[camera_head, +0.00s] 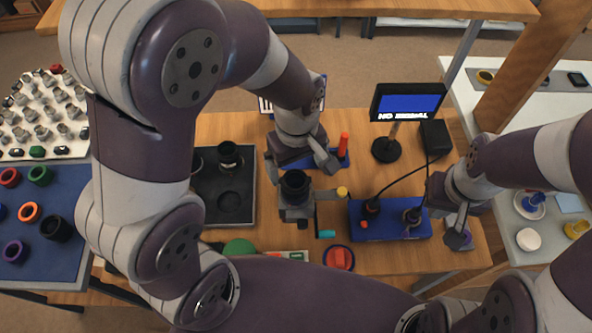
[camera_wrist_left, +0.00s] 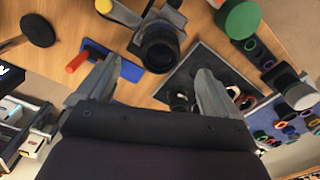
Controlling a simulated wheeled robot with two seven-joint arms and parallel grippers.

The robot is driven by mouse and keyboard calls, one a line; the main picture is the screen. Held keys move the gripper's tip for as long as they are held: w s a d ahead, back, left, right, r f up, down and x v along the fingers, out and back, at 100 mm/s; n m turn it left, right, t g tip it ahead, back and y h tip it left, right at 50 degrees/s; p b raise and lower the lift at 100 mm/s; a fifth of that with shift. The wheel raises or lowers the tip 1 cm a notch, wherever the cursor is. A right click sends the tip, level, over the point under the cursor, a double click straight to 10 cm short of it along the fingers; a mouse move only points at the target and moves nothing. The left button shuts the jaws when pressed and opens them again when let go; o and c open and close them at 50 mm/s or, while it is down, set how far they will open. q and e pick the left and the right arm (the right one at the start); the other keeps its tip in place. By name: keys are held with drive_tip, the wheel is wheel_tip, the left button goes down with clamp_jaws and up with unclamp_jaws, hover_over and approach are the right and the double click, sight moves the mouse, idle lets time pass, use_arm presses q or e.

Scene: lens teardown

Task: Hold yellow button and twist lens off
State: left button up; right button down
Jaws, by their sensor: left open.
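A black lens (camera_head: 295,183) stands upright on a grey holder (camera_head: 297,211) at the middle of the wooden table. A yellow button (camera_head: 342,191) sticks out to the right of the holder; it also shows in the left wrist view (camera_wrist_left: 103,6). My left gripper (camera_head: 303,172) is open above and behind the lens, its fingers spread. In the left wrist view the lens (camera_wrist_left: 158,46) lies ahead of and between the open fingertips, apart from both. My right gripper (camera_head: 446,212) is to the right, beside a blue box (camera_head: 390,230), with its fingers apart and nothing visible between them.
A dark tray (camera_head: 243,208) lies left of the holder. A red-and-blue round piece (camera_head: 339,258) and a green disc (camera_head: 239,247) lie in front. A small screen (camera_head: 408,101) stands at the back right.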

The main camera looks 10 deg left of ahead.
sight(295, 179)
use_arm(q)
drive_tip(key=f, duration=0.3)
drive_tip(key=a+f, duration=0.1)
drive_tip(key=shift+w+f, duration=0.35)
drive_tip(key=shift+f, duration=0.05)
drive_tip(key=f, duration=0.2)
drive_tip(key=shift+s+d+f, duration=0.2)
drive_tip(key=shift+d+f, duration=0.1)
drive_tip(key=shift+s+d+f, duration=0.1)
drive_tip(key=shift+f, duration=0.55)
drive_tip(key=c, duration=1.3)
drive_tip(key=shift+n+p, duration=0.3)
drive_tip(key=shift+n, duration=1)
use_arm(e)
drive_tip(key=shift+w+a+r, duration=0.15)
drive_tip(key=shift+w+r, duration=0.05)
drive_tip(key=shift+r, duration=0.1)
